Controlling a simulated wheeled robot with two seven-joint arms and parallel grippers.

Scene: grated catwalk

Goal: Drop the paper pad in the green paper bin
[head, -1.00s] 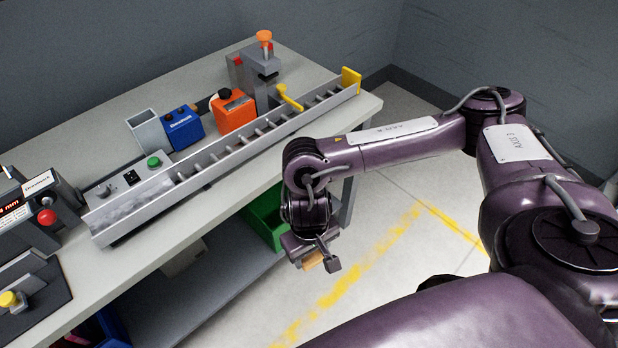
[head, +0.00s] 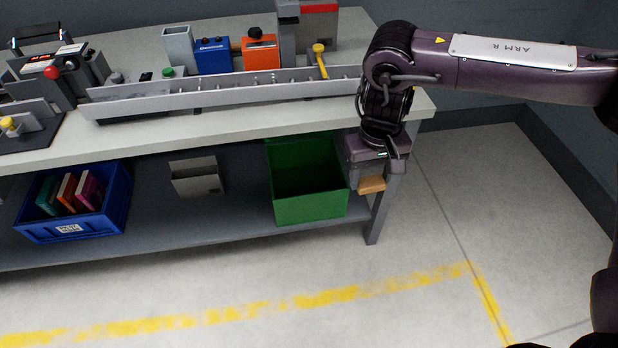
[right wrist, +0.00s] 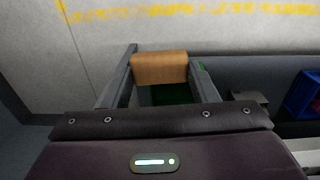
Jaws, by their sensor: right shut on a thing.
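The paper pad (head: 371,185), a small tan block, hangs below my right gripper (head: 374,178). In the right wrist view the pad (right wrist: 160,68) sits between the two fingers of the gripper (right wrist: 163,75), which is shut on it. The green paper bin (head: 311,209) stands open-topped on the lower shelf under the bench. The pad is just right of the bin in the head view, apart from it in the picture. In the right wrist view a strip of the green bin (right wrist: 172,95) shows past the pad; the rest is hidden. My left gripper is out of view.
A blue bin (head: 75,228) with several coloured books and a small grey box (head: 197,177) share the shelf (head: 160,240). The bench top (head: 235,130) overhangs them, with a long metal channel (head: 240,92) on it. A bench leg (head: 378,215) stands near the gripper. The floor in front is clear.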

